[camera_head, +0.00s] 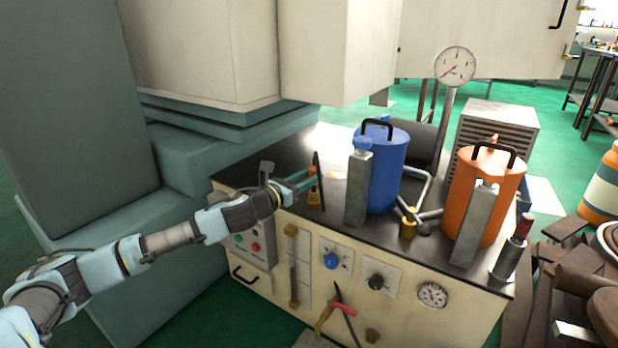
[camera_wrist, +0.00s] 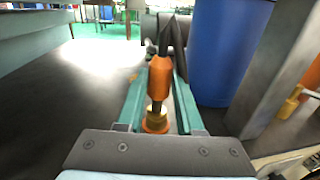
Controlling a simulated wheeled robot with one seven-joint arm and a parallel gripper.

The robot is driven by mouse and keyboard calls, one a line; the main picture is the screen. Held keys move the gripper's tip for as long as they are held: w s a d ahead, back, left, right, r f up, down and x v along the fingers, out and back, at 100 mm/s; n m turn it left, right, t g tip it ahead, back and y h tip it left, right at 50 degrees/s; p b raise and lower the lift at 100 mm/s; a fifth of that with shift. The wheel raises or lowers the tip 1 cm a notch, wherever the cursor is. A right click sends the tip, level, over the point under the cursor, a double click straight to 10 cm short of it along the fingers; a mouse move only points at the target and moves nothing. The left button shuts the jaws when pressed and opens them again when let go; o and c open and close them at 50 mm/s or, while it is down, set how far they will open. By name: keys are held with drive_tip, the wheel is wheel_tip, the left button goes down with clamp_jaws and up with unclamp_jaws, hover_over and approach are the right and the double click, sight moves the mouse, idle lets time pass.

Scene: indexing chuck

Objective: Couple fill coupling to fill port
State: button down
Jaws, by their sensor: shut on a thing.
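The fill coupling is most likely the orange body (camera_wrist: 160,76) with a dark hose end above it, between my gripper's two teal fingers (camera_wrist: 163,88) in the wrist view. My gripper (camera_head: 303,181) is shut on it over the left part of the bench top, and the coupling (camera_head: 313,184) shows upright at the fingertips. A dark stem runs down from the orange body towards a brass and orange round piece (camera_wrist: 155,122). I cannot tell whether that piece is the fill port or part of the coupling, nor whether they touch.
A blue canister (camera_head: 388,170) with a grey post (camera_head: 358,190) stands just right of my gripper. An orange canister (camera_head: 487,190), a gauge (camera_head: 455,67) and pipes with a brass fitting (camera_head: 409,228) stand farther right. The dark bench top (camera_head: 240,175) is bare at left.

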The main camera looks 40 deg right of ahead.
drive_tip(key=shift+f, duration=0.15)
drive_tip(key=shift+c, duration=2.3)
unclamp_jaws()
drive_tip(key=shift+s, duration=0.1)
